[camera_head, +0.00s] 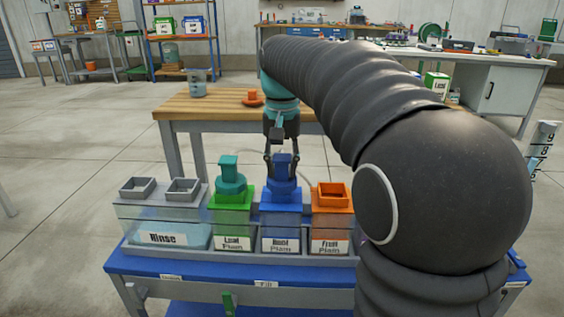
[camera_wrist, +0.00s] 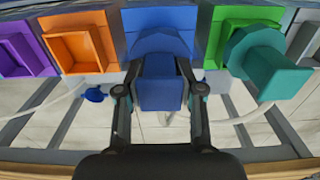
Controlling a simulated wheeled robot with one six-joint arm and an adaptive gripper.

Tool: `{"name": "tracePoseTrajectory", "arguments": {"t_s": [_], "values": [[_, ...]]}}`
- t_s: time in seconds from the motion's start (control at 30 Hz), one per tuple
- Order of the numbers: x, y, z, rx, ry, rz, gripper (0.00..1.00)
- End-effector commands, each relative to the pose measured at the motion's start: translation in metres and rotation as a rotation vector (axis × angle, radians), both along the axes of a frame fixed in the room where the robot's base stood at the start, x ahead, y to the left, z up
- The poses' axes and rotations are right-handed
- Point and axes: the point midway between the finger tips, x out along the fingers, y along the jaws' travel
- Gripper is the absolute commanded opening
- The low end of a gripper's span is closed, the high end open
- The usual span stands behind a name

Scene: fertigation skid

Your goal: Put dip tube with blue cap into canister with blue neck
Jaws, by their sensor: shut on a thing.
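The blue cap (camera_head: 283,167) of the dip tube is between the fingers of my gripper (camera_head: 283,152). My gripper is shut on it, and the blue cap also shows in the wrist view (camera_wrist: 160,92). The cap is upright, directly above the canister with the blue neck (camera_head: 281,207); the blue neck shows behind the cap in the wrist view (camera_wrist: 160,17). The cap's wide lower part appears at or just over the neck; I cannot tell whether it touches. The tube itself is not visible.
To the left stand a green-neck canister (camera_head: 231,213) with a teal cap (camera_head: 230,172) and the rinse tank (camera_head: 162,228). To the right is an open orange-neck canister (camera_head: 332,206). An orange cap (camera_head: 252,97) and a clear container (camera_head: 197,83) are on the wooden table behind.

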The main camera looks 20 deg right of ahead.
Motion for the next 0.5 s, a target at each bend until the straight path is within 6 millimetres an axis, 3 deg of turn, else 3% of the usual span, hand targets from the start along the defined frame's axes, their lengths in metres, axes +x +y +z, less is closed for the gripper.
{"name": "tracePoseTrajectory", "arguments": {"t_s": [0.4, 0.43, 0.5], "values": [[-0.0002, 0.0, -0.0037, 0.0, 0.0, 0.0, 0.0], [-0.0002, 0.0, -0.0037, 0.0, 0.0, 0.0, 0.39], [-0.0002, 0.0, -0.0037, 0.0, 0.0, 0.0, 0.57]]}}
